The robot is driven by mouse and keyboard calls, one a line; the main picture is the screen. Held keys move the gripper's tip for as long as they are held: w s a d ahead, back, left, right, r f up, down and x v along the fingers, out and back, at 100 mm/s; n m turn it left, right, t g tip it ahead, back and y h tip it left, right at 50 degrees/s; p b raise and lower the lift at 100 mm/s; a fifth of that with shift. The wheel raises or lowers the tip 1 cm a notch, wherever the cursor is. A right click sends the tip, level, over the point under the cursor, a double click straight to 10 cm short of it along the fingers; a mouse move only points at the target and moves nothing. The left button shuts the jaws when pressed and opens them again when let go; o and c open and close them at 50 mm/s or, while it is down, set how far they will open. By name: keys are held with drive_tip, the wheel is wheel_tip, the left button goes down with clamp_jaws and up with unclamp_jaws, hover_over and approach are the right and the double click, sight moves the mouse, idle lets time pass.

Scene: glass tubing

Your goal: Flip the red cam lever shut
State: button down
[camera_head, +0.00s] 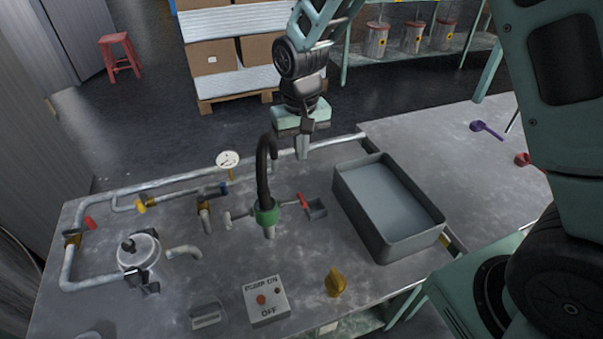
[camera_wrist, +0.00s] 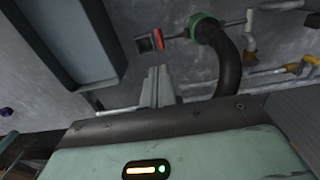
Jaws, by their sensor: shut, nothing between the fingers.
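The red cam lever (camera_head: 303,201) is a small red piece beside the green coupling (camera_head: 266,214), where the black hose (camera_head: 264,170) meets a pipe fitting. A small dark grey pad (camera_head: 317,211) is at its right. In the wrist view the red lever (camera_wrist: 158,38) sits just beyond my fingertips, left of the green coupling (camera_wrist: 200,26). My gripper (camera_head: 302,156) is shut and empty, pointing down behind the coupling and lever in the head view. It looks apart from the lever. In the wrist view my gripper (camera_wrist: 155,72) shows as two grey fingers together.
A grey open tray (camera_head: 392,207) stands close to the right of the lever. Pipes run along the bench's back and left, with a gauge (camera_head: 228,159). A pump switch box (camera_head: 267,300) and a yellow knob (camera_head: 335,282) are at the front.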

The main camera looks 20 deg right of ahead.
sight(302, 198)
wheel_tip(302, 198, down, 14)
drive_tip(key=shift+r+p, duration=0.25)
drive_tip(key=shift+p, duration=0.1)
drive_tip(key=shift+d, duration=0.1)
idle(0.4)
